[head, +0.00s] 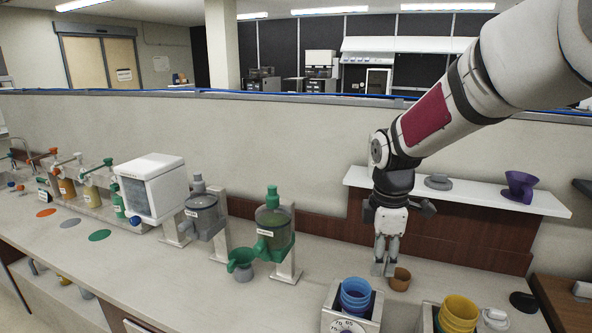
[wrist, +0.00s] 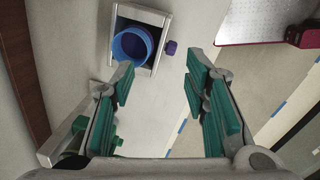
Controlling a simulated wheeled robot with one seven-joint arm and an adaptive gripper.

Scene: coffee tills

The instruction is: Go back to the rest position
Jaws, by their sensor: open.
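My gripper (head: 384,271) hangs from the arm on the right side of the head view, pointing down over the counter. Its fingertips are close beside a small brown cup (head: 400,280); I cannot tell whether they touch it. In the wrist view the two green-padded fingers (wrist: 159,84) are spread apart with nothing between them. The brown cup cannot be made out in the wrist view.
A blue cup (head: 355,295) sits in a scale-like unit, also visible in the wrist view (wrist: 132,44). A yellow cup (head: 459,312) stands to its right. A green dispenser (head: 272,232) stands left. Behind the arm is a white shelf (head: 462,194) with a purple dripper (head: 519,186).

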